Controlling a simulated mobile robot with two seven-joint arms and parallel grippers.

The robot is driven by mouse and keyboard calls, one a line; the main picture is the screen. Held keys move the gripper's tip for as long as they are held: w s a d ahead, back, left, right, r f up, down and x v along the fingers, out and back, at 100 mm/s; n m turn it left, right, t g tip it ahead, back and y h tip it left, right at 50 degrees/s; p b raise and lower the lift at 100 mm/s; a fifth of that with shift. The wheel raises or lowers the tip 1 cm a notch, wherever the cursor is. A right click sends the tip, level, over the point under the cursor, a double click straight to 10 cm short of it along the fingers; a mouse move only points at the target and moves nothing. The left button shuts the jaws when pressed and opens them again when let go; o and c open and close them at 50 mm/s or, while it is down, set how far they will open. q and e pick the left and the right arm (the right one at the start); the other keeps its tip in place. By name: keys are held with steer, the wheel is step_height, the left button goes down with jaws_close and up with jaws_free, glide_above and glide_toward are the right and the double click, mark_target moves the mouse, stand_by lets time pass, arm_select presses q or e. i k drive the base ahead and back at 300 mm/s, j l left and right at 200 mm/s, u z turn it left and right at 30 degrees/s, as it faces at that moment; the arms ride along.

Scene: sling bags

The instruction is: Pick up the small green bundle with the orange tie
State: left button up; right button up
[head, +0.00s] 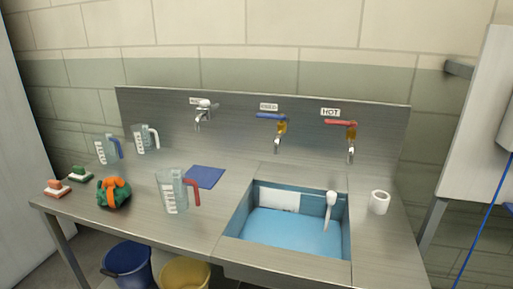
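The small green bundle with the orange tie (114,193) sits on the left part of the steel counter (150,226), near its front edge. The orange tie lies over its top and the green cloth bulges out below. It stands apart from the measuring jug with the red handle (174,191) to its right. Neither of my grippers is in the head view.
An orange-topped brush (55,188) and a green-topped brush (79,173) lie left of the bundle. Two jugs (108,149) (145,138) stand behind. A blue mat (205,177), sink (292,232) and white roll (379,202) are rightward. Buckets (127,264) (184,273) stand below.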

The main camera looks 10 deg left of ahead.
mark_target(114, 190)
steer(key=k+u, duration=0.15)
steer(key=u, duration=1.2)
steer(key=i+j+z, duration=0.15)
steer(key=z, duration=0.35)
steer(key=i+j+z, duration=0.1)
steer(key=z, duration=0.35)
steer(key=j+z, duration=0.3)
steer(key=z, duration=0.2)
steer(key=i+j+z, duration=0.1)
steer(key=j+z, duration=0.35)
steer(key=j, duration=0.65)
